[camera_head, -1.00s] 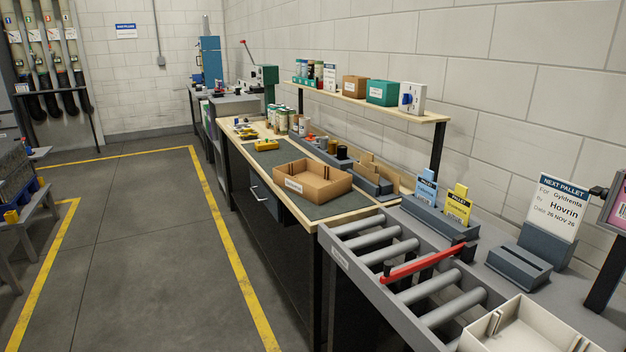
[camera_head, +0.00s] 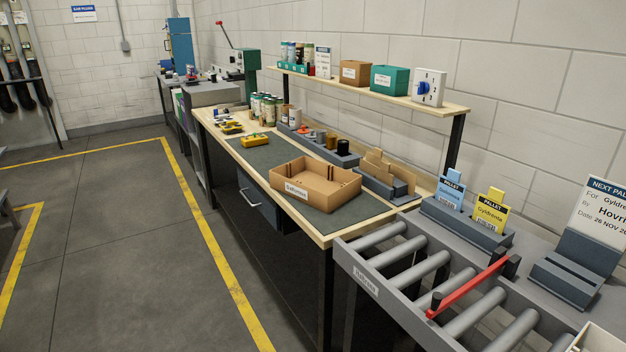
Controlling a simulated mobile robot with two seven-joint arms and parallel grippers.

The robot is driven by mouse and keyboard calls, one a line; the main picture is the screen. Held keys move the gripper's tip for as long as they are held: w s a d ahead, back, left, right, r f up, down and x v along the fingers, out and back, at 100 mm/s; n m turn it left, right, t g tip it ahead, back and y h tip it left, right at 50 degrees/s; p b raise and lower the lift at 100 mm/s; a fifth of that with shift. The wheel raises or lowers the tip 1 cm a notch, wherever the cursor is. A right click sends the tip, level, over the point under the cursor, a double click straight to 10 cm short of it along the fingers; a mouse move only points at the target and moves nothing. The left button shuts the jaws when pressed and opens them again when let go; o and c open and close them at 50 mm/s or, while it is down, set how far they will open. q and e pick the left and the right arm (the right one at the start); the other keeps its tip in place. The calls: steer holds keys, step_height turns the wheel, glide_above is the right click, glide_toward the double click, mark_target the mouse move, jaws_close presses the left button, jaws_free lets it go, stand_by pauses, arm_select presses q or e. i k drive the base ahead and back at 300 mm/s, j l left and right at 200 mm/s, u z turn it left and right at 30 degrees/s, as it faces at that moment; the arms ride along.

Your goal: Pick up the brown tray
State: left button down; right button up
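The brown tray (camera_head: 318,200) is an open, shallow cardboard-coloured box with a white label on its front side. It rests on the dark green mat (camera_head: 354,217) of the wooden workbench, near the middle of the view, and looks empty. Neither of my grippers shows in the head view.
A roller conveyor (camera_head: 420,268) with a red bar (camera_head: 468,286) adjoins the bench's near end. A grey holder with blue and yellow pallet cards (camera_head: 490,213) stands beside it. Yellow controllers (camera_head: 255,140) and cans (camera_head: 268,108) sit farther back. The floor (camera_head: 110,230) at left is clear.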

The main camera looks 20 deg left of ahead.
mark_target(323, 186)
steer(key=i+j, duration=0.2)
steer(key=j, duration=0.15)
steer(key=i+j+z, duration=0.1)
steer(key=j, duration=0.25)
steer(key=i+j, duration=0.3)
steer(key=i+j+z, duration=0.15)
steer(key=j, duration=0.3)
steer(key=i+j, duration=0.2)
steer(key=j, duration=0.15)
steer(key=i+j+z, duration=0.1)
steer(key=j, duration=0.3)
steer(key=i+j, duration=0.2)
steer(key=j, duration=0.2)
